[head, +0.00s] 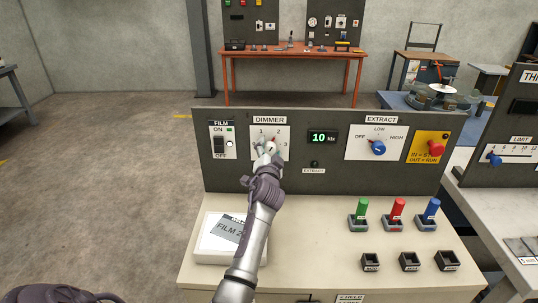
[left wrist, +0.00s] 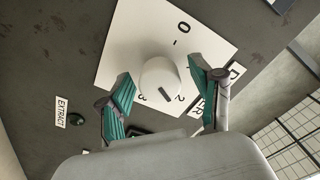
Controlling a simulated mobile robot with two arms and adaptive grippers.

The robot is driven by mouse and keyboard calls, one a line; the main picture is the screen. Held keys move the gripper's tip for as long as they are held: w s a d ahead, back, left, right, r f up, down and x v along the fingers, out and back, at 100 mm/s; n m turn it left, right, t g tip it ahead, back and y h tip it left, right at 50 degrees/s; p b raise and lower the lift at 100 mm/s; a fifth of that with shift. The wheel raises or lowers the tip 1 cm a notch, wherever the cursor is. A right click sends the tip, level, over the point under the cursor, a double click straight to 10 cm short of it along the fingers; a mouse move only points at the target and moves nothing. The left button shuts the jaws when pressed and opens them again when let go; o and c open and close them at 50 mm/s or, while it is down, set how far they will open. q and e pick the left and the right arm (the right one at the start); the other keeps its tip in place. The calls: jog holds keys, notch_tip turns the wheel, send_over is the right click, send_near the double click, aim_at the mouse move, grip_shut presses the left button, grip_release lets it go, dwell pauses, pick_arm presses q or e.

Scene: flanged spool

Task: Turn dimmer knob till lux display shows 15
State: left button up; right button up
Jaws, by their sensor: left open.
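The white dimmer plate (head: 284,132) is on the dark upright panel, and its knob is mostly hidden behind my left gripper (head: 268,150). In the left wrist view, the round pale knob (left wrist: 158,72) shows a dark pointer mark aimed roughly at the 2. My left gripper (left wrist: 159,70) is open, with one green finger on each side of the knob; I cannot tell whether they touch it.
The film switch (head: 221,140) is left of the dimmer. The extract dial (head: 378,148) and a red button (head: 436,149) on yellow are to the right. Green, red and blue handles (head: 397,208) stand on the bench. A film tray (head: 215,248) lies beside my left arm.

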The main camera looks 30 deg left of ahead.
pick_arm(q)
jog(key=v, duration=1.2)
jog(key=shift+a, duration=0.1)
